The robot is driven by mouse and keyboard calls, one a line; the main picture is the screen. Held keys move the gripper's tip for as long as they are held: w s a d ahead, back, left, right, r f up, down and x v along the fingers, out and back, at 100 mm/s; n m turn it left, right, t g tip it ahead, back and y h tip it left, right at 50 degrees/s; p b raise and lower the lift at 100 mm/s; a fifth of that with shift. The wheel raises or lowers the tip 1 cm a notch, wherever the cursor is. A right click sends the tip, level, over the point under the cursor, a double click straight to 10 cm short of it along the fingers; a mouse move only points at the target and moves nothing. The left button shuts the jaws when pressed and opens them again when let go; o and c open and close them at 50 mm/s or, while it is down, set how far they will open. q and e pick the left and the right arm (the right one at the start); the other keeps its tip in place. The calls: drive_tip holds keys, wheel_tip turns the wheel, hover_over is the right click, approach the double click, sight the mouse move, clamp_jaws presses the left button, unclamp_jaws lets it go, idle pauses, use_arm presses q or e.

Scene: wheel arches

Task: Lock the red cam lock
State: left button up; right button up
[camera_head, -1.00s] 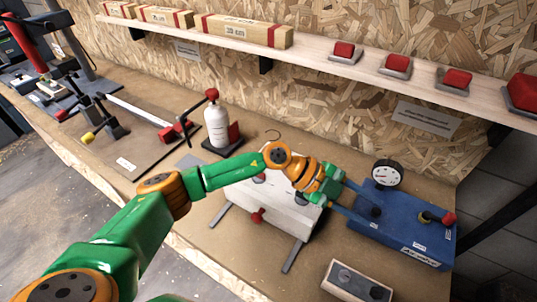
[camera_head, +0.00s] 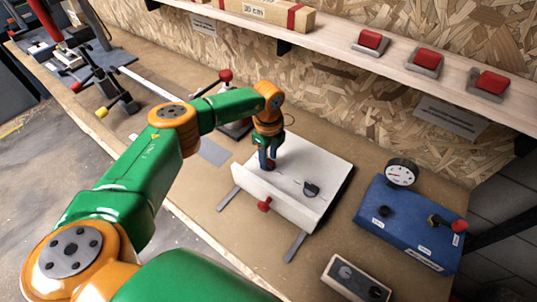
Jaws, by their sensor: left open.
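A white box-like panel (camera_head: 290,182) lies on the bench. A red knob (camera_head: 264,205) sticks out of its front face. A dark round fitting (camera_head: 311,189) sits on its top at the right. My left gripper (camera_head: 267,164) points down at the left part of the panel top, with its jaws open. My right gripper is not in view.
A blue box (camera_head: 411,225) with a gauge (camera_head: 401,173) stands right of the panel. A grey control box (camera_head: 356,281) is at the front. A shelf (camera_head: 335,42) with red buttons runs along the back wall. Clamps and tools stand at the left.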

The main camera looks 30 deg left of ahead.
use_arm(q)
clamp_jaws()
